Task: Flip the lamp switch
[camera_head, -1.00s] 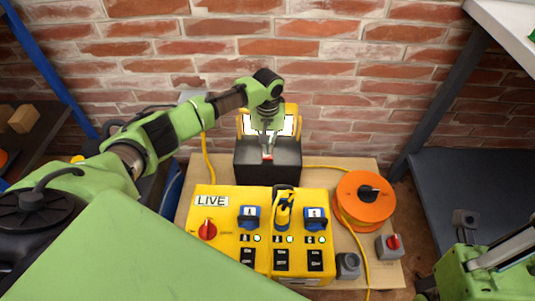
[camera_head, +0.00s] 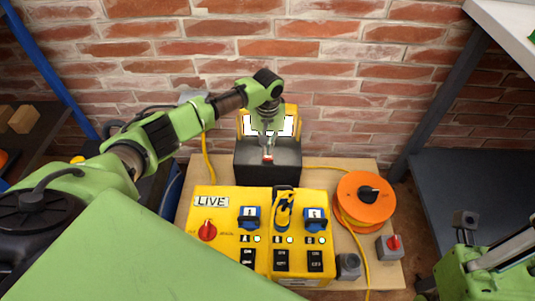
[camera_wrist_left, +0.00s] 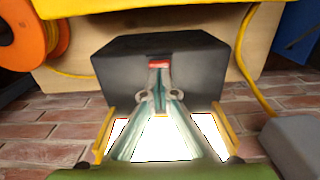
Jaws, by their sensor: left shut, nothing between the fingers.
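The lamp is a black box (camera_head: 267,175) with a lit white face in a yellow frame (camera_head: 289,112), standing against the brick wall. A small red switch (camera_head: 268,158) sits on the black box; it also shows in the left wrist view (camera_wrist_left: 158,64). My left gripper (camera_head: 267,148) is shut and empty, pointing down at the switch in front of the lit face. In the left wrist view its fingertips (camera_wrist_left: 158,88) are right by the switch; I cannot tell whether they touch it. Part of my right arm shows at bottom right, but not its fingers.
A yellow power box (camera_head: 225,222) marked LIVE, with a red knob (camera_head: 207,230) and blue sockets, stands in front of the lamp. An orange cable reel (camera_head: 366,213) and a grey box with a red knob (camera_head: 391,246) are to the right. A yellow cable (camera_head: 208,160) runs beside the lamp.

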